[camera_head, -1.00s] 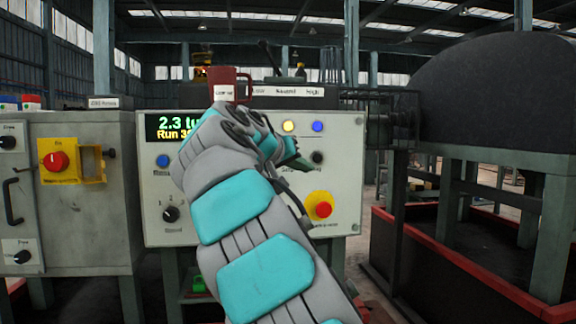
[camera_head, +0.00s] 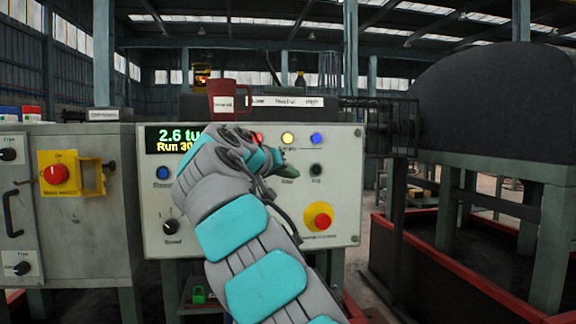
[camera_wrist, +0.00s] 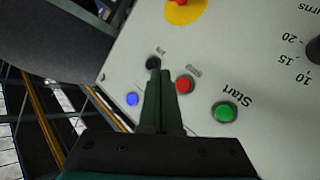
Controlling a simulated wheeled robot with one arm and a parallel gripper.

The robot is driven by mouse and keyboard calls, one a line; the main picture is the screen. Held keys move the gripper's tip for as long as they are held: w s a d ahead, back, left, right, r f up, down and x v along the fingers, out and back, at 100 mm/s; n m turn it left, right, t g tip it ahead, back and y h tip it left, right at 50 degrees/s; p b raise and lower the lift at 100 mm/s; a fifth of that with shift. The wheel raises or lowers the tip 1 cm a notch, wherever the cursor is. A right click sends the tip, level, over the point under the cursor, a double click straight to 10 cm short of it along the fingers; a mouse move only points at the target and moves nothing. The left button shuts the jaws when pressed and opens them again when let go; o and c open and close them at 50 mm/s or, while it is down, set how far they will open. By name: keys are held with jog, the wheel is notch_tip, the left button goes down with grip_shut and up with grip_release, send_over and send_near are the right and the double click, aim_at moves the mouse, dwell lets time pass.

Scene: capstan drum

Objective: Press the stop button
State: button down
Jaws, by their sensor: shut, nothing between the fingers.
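The control panel (camera_head: 340,205) stands ahead. In the wrist view, which shows it upside down, the red stop button (camera_wrist: 185,84) sits between the green start button (camera_wrist: 225,111) and a black button (camera_wrist: 153,62).
A yellow-backed red emergency button (camera_head: 320,220) is lower right on the panel. A lit display (camera_head: 175,140) reads 2.6 and "Run". Red (camera_head: 258,138), yellow (camera_head: 287,138) and blue (camera_head: 316,138) lamps line the top. A dark red mug (camera_head: 229,98) stands above. A grey cabinet (camera_head: 90,225) is left.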

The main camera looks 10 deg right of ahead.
jog(key=w+p, duration=0.4)
jog(key=w, duration=0.1)
jog(key=shift+w+p, duration=0.2)
jog(key=shift+p, duration=0.15)
dwell(1.5)
jog(key=shift+w, duration=0.2)
jog(key=shift+w+p, duration=0.25)
jog(key=shift+p, duration=0.25)
jog(key=shift+w+p, duration=0.4)
jog(key=shift+p, duration=0.05)
dwell(0.8)
jog(key=shift+s+f+b, duration=0.1)
jog(key=shift+s+b, duration=0.1)
jog(key=shift+b, duration=0.1)
jog(key=shift+s+b, duration=0.65)
